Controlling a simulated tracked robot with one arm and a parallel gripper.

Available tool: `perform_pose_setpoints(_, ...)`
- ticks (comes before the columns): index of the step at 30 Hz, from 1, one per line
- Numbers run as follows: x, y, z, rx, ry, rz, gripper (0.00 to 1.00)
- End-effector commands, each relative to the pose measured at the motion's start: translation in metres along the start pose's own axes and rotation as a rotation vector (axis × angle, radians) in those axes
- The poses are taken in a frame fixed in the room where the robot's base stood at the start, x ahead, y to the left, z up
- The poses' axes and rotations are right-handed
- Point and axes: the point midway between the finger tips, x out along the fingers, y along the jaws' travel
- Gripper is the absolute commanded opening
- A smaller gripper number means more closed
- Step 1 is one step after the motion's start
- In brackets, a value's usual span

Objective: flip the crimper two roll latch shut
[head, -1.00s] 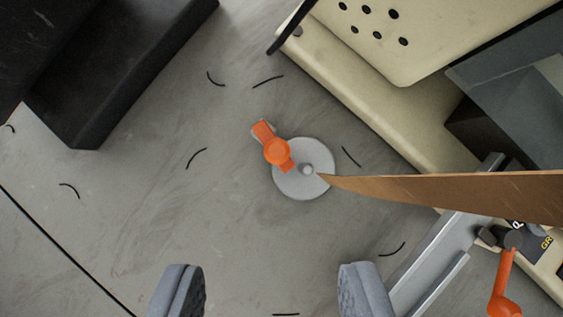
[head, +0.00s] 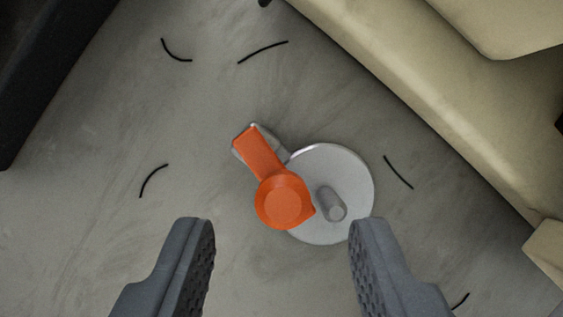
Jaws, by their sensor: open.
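An orange latch lever (head: 263,160) with a round knob-like end (head: 284,201) shows near the middle of the head view. It lies over the left edge of a round grey disc (head: 333,165) with a short grey pin (head: 331,203) standing on it. A small pale bracket (head: 281,153) shows beside the lever. My gripper (head: 281,235) is open and empty. Its two grey fingers stand left and right of the orange end, apart from it, with the tips nearer the bottom of the picture. I cannot tell the height between the fingertips and the latch.
A cream machine body (head: 430,110) runs along the upper right. A dark block (head: 40,60) fills the upper left corner. Several short black wire offcuts (head: 264,51) lie on the grey floor surface (head: 90,230). The left side is mostly clear.

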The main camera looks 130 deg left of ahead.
Motion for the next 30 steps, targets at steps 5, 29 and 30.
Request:
perform_pose_setpoints(5, 0.015, -0.001, 0.001, 0.0, -0.001, -0.001, 0.41)
perform_pose_setpoints(29, 0.033, 0.001, 0.0, 0.001, 0.0, 0.0, 0.38)
perform_pose_setpoints(30, 0.033, 0.001, 0.0, 0.001, -0.001, 0.0, 0.27)
